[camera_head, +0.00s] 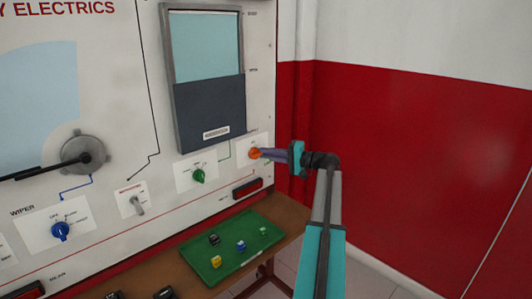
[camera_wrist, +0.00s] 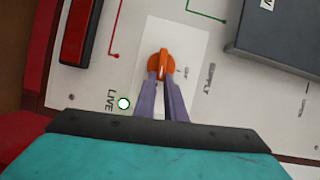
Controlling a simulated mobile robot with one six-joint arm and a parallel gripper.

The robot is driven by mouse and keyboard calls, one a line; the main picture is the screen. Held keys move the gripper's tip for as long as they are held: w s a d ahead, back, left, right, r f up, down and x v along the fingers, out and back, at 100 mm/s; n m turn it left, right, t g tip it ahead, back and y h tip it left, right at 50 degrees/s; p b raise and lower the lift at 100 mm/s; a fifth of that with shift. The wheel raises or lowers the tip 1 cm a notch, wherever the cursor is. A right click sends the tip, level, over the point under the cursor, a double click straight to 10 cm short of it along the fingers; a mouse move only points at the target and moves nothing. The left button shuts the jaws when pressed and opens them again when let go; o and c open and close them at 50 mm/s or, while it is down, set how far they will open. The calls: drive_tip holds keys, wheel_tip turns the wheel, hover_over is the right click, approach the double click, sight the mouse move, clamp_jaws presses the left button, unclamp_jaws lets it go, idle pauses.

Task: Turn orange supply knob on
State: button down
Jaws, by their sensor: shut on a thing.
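The orange supply knob (camera_head: 255,153) sits on a white plate at the right end of the trainer panel. In the wrist view the orange knob (camera_wrist: 161,65) shows close up, its ridge pointing roughly up the picture, with "SUPPLY" printed to its right. My gripper (camera_head: 262,153) reaches the knob from the right. In the wrist view the two purple fingers of my gripper (camera_wrist: 162,82) are closed on the near part of the knob, one on each side. The fingertips hide part of the knob's lower end.
A green knob (camera_head: 198,176), a grey toggle (camera_head: 138,205) and a blue knob (camera_head: 61,230) lie left along the panel. A dark framed window (camera_head: 209,110) is above. A green tray (camera_head: 198,262) with several small blocks rests on the shelf below. A red wall stands right.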

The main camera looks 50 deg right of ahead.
drive_tip(key=shift+f+m, duration=0.15)
drive_tip(key=shift+m, duration=0.45)
drive_tip(key=c, duration=1.8)
unclamp_jaws()
drive_tip(key=shift+s, duration=0.1)
drive_tip(key=v, duration=0.6)
drive_tip(key=b+v, duration=0.1)
drive_tip(key=v, duration=0.6)
drive_tip(key=shift+s+d+f, duration=0.2)
drive_tip(key=shift+s+f, duration=0.05)
drive_tip(key=shift+s, duration=0.1)
